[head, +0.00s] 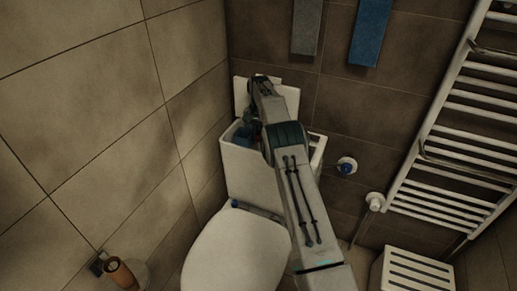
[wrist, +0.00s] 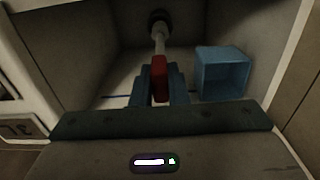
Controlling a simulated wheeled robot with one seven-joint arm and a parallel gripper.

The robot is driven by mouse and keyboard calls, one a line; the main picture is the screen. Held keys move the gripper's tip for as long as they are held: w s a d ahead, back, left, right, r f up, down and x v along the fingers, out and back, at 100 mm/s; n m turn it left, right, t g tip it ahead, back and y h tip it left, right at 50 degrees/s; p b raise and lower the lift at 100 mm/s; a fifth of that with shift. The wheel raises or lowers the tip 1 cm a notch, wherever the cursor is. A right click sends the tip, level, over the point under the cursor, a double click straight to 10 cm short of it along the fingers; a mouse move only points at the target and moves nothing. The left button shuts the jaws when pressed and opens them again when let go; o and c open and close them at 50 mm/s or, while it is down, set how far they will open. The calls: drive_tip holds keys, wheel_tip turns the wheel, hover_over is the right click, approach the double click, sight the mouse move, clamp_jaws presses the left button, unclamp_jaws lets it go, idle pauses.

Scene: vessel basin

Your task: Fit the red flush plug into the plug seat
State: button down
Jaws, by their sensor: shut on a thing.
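In the wrist view the red flush plug (wrist: 159,79) is between the two blue fingers of my gripper (wrist: 160,88), which is shut on it. The gripper is inside the open toilet cistern (wrist: 105,50). A pale upright stem (wrist: 160,40) shows just beyond the plug, with a dark round ring (wrist: 159,17) at its far end. I cannot tell whether plug and stem touch. The plug seat cannot be made out for certain. In the head view my arm reaches into the cistern (head: 245,172) and hides most of its inside.
A blue open box (wrist: 222,73) is inside the cistern, right of my fingers. The cistern walls are close around the gripper. The toilet lid (head: 235,255) is down in front. A towel radiator (head: 460,130) and a slatted white stool (head: 415,272) stand to the right.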

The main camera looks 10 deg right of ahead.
sight(259, 144)
drive_tip(key=shift+f, duration=2.35)
drive_tip(key=shift+f, duration=0.2)
drive_tip(key=c, duration=1.4)
unclamp_jaws()
drive_tip(key=shift+r, duration=0.1)
